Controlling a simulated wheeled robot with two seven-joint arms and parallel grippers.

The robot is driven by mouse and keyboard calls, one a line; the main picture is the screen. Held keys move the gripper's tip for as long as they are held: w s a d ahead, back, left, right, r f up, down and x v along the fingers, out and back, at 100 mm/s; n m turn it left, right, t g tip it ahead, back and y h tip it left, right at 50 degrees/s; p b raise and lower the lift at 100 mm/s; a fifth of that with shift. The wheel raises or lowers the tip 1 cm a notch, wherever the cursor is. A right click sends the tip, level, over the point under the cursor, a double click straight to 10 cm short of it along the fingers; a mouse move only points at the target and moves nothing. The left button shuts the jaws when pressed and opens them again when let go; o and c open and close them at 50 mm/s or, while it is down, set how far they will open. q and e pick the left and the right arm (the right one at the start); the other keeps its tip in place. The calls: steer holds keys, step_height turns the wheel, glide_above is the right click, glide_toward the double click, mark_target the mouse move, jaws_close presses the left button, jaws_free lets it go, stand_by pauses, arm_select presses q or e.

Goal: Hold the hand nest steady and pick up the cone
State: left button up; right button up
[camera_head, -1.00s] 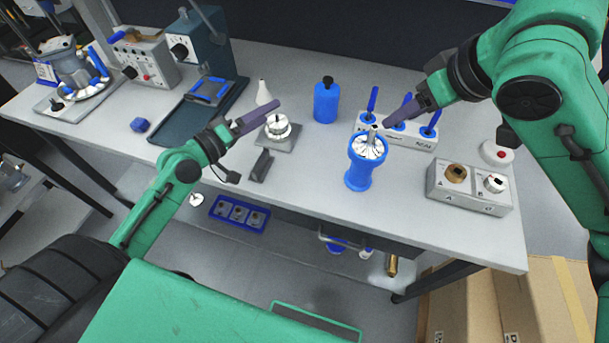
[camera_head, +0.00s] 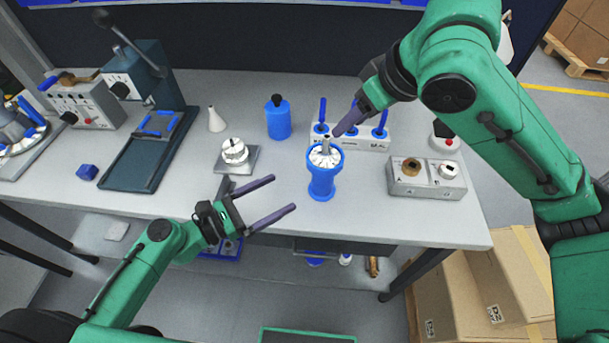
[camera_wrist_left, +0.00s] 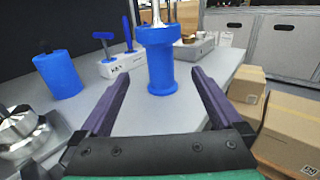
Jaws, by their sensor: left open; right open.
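The blue hand nest (camera_head: 321,184) stands upright on the bench, a waisted cup with a flared rim. A silver, ridged piece with a stem, apparently the cone (camera_head: 323,158), sits in its top. My left gripper (camera_head: 283,193) is open and empty, left of the nest, with its fingers pointing toward it. In the left wrist view the nest (camera_wrist_left: 161,68) stands beyond and between the open fingers, apart from them. My right gripper (camera_head: 338,132) is open, with its fingertips at the cone's stem; whether they touch it I cannot tell.
A rack with blue-handled tools (camera_head: 373,141) stands behind the nest. A grey box with knobs (camera_head: 427,179) is at right. A metal part on a plate (camera_head: 238,157), a blue bottle (camera_head: 279,120) and a pale conical bottle (camera_head: 216,121) stand to the left.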

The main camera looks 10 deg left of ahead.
mark_target(324, 169)
arm_select(q)
steer(key=x, duration=1.3)
steer(key=shift+w+d, duration=0.25)
